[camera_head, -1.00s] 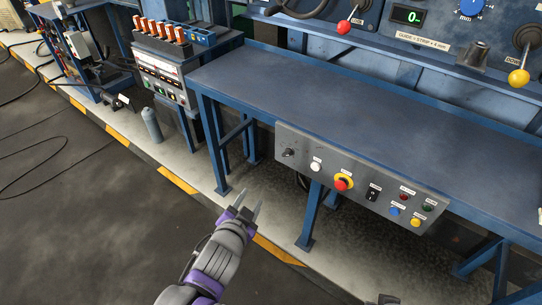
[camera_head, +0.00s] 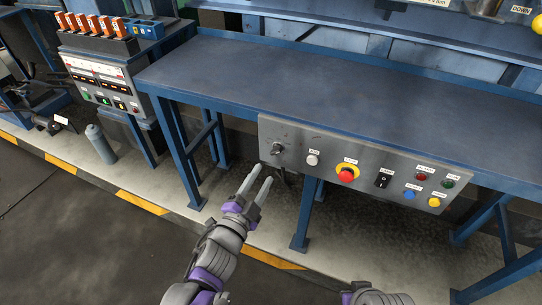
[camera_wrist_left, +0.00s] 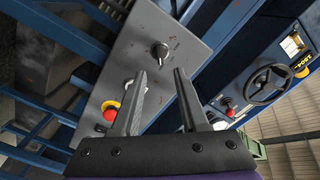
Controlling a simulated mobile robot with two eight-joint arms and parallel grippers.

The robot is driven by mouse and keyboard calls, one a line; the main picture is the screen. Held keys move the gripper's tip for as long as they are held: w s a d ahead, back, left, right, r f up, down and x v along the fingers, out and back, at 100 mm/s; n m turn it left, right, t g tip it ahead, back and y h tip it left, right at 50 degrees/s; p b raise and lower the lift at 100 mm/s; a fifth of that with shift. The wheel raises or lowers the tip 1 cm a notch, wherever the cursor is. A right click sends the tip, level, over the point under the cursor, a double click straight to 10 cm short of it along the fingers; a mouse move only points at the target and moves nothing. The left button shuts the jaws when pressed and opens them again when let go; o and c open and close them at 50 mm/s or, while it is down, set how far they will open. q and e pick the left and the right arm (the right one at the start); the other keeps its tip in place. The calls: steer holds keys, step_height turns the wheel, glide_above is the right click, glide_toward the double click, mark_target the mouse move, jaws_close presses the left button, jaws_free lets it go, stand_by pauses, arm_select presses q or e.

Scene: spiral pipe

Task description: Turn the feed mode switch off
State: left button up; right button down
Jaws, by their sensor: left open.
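The knob also shows in the left wrist view (camera_wrist_left: 160,50), just beyond my fingertips. I cannot tell from the labels which one is the feed mode switch. My left gripper (camera_head: 262,174) is open and empty, with its fingers pointing up toward the knob, a little below it and apart from it. In the left wrist view its fingers (camera_wrist_left: 160,73) are spread.
A white button (camera_head: 312,159), a red emergency stop (camera_head: 346,174) on yellow and several coloured buttons share the panel. The blue bench (camera_head: 330,85) has a bare top. A grey cylinder (camera_head: 100,143) stands at left. A part of my right arm shows at the bottom edge.

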mark_target(275, 153)
arm_select(q)
steer(key=x, duration=0.8)
steer(key=shift+w+b, duration=0.3)
steer(key=shift+b, duration=0.05)
jaws_close()
